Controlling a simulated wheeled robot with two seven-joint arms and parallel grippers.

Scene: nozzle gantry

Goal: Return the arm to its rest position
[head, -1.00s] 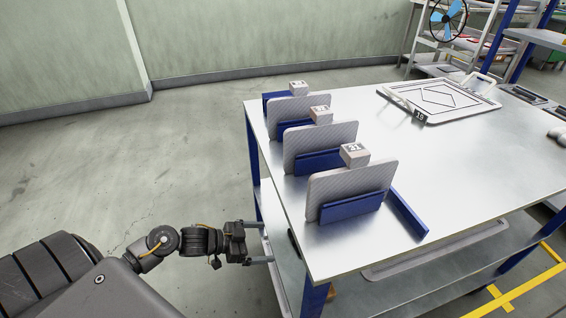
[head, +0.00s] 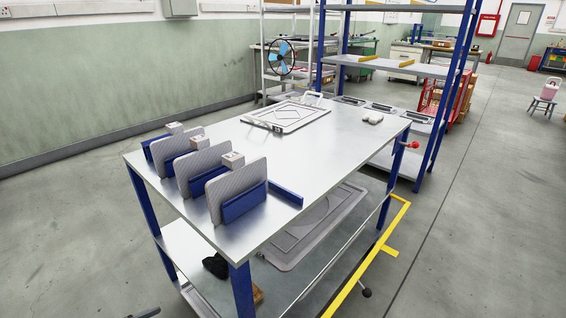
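My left gripper is almost wholly out of the head view. Only a small dark piece (head: 145,313), which looks like part of it, shows at the bottom edge, left of the metal table (head: 330,150). Its fingers cannot be made out, and I see nothing held. My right gripper is not in view. On the table's left end several grey textured plates (head: 236,188) stand upright in blue holders (head: 244,204), with light tagged blocks (head: 233,160) at their tops.
A white framed tray (head: 290,117) lies towards the table's far side. A lower shelf holds a grey panel (head: 318,225) and a black item (head: 215,266). A yellow rail (head: 372,255) runs along the right. Blue shelving (head: 440,120) stands behind. The floor at left is clear.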

